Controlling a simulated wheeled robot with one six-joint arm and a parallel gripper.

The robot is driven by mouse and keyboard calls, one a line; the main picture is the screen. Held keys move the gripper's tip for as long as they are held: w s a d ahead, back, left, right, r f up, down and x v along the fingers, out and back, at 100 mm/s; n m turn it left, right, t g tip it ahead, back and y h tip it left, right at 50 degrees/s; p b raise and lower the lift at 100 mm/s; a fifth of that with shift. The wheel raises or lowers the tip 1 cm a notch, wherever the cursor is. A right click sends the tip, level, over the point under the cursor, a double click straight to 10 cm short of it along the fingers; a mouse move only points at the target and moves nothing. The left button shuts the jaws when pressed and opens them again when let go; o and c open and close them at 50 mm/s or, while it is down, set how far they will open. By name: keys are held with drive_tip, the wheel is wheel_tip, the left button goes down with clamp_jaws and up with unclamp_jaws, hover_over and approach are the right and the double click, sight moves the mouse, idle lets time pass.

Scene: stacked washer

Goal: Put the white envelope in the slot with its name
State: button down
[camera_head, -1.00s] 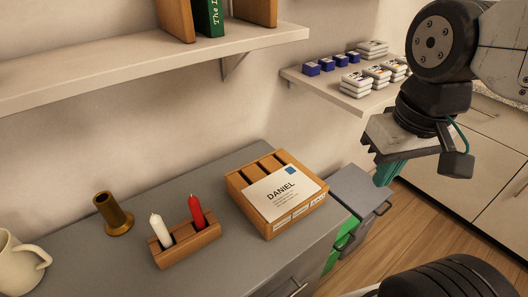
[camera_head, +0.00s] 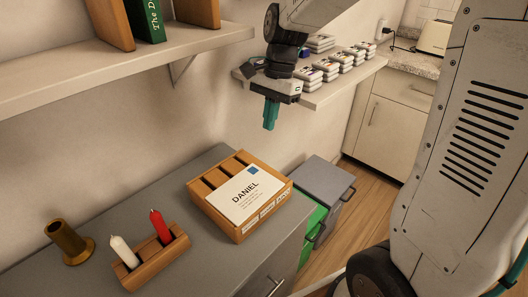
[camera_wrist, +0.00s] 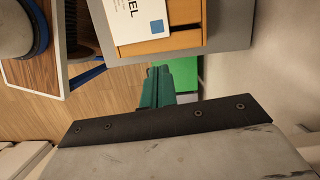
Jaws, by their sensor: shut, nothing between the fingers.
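The white envelope (camera_head: 245,193), printed "DANIEL" with a blue stamp square, lies flat on top of the wooden slotted holder (camera_head: 240,229). The holder stands on the grey cabinet top and has labels along its front edge, too small to read surely. Part of the envelope (camera_wrist: 140,18) and the holder (camera_wrist: 160,45) also show in the wrist view. My gripper (camera_head: 270,124), with teal fingers, is shut and empty. It hangs in the air above and beyond the holder, apart from the envelope. The fingers also show in the wrist view (camera_wrist: 158,75).
A candle block with a white candle (camera_head: 123,250) and a red candle (camera_head: 160,226) stands left of the holder, beside a brass cup (camera_head: 68,243). A wall shelf with books (camera_head: 148,20) is above. Small boxes (camera_head: 326,68) line another shelf behind my gripper.

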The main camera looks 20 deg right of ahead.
sight(261, 166)
drive_tip(key=x, duration=1)
drive_tip(key=shift+w+f, duration=0.15)
